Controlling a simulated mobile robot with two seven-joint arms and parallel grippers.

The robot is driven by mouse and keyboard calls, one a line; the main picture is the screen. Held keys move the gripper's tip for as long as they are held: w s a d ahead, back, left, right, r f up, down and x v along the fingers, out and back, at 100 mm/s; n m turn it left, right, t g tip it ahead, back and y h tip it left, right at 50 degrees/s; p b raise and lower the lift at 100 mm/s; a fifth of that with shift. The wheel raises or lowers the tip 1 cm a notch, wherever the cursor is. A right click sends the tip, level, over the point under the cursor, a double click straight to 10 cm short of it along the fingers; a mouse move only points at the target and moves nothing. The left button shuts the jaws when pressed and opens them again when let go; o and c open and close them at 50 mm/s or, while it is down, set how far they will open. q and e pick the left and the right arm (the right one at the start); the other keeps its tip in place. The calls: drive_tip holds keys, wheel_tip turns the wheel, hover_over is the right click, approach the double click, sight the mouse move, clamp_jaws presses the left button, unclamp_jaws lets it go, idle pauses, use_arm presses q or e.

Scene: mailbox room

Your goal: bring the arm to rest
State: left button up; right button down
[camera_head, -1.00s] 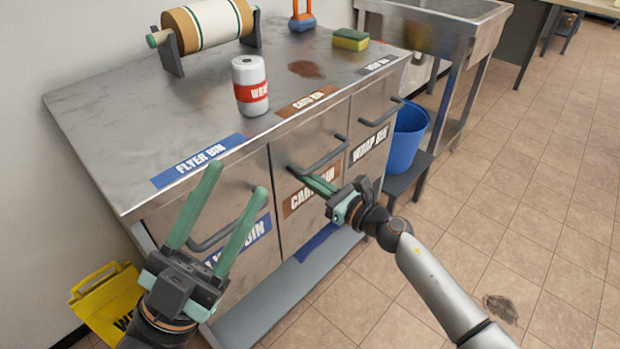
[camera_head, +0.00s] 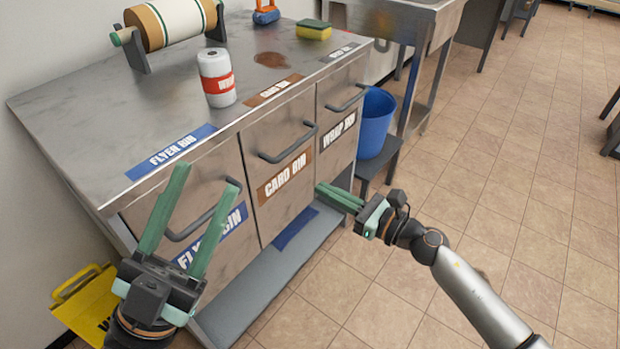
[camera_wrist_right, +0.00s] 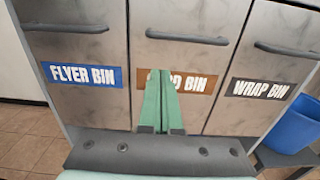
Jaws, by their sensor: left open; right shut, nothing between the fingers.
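My right gripper (camera_head: 338,197) is shut and empty. It is apart from the cabinet, in front of and below the card bin drawer (camera_head: 292,150). In the right wrist view its closed green fingers (camera_wrist_right: 161,103) overlap the card bin label. My left gripper (camera_head: 195,218) is open and empty, its fingers spread in front of the flyer bin drawer (camera_head: 165,208). The wrap bin drawer (camera_head: 336,118) is at the right of the cabinet. All three drawers look closed.
On the metal top (camera_head: 90,108) are a can (camera_head: 216,88), a paper roll (camera_head: 170,24) and a sponge (camera_head: 313,33). A blue bucket (camera_head: 374,128) stands right of the cabinet. A yellow sign (camera_head: 88,305) is at lower left. Tiled floor (camera_head: 510,170) is free at right.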

drive_tip(key=shift+s+d, duration=0.3)
drive_tip(key=shift+d, duration=0.1)
